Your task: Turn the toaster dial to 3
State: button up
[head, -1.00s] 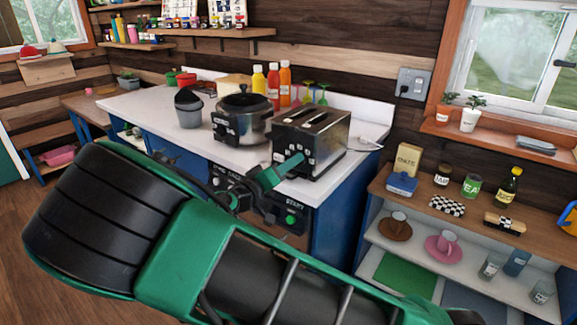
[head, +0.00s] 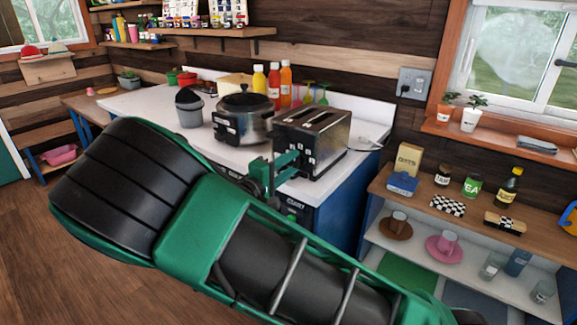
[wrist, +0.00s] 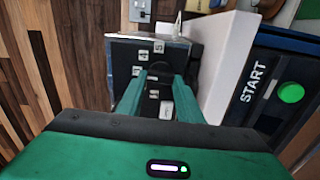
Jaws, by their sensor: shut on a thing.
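The black and silver toaster (head: 325,130) stands at the right end of the white counter, and its dark front panel shows in the wrist view (wrist: 125,60). White number labels, with 4 and 5 readable, sit around the dark dial (wrist: 160,71). My gripper (head: 295,162) reaches the toaster's front from the left. In the wrist view my gripper (wrist: 160,78) has its green fingers on either side of the dial, shut on it. The dial's pointer is too dark and small to read. A pale button or lever (wrist: 166,108) shows below the dial.
A round cooker (head: 243,118) stands close left of the toaster, with sauce bottles (head: 272,82) and coloured glasses behind. A green START button (wrist: 291,92) is on the appliance front below the counter edge. A shelf unit (head: 400,180) stands to the right.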

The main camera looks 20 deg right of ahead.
jog(key=shift+w+a+f+n, duration=0.1)
jog(key=shift+a+n, duration=0.15)
jog(key=shift+n, duration=0.05)
jog(key=o, duration=0.9)
jog(key=shift+o, duration=0.9)
jog(key=shift+d, duration=0.15)
jog(key=v, duration=1)
jog(key=shift+s+a, duration=0.2)
jog(key=shift+a, duration=0.1)
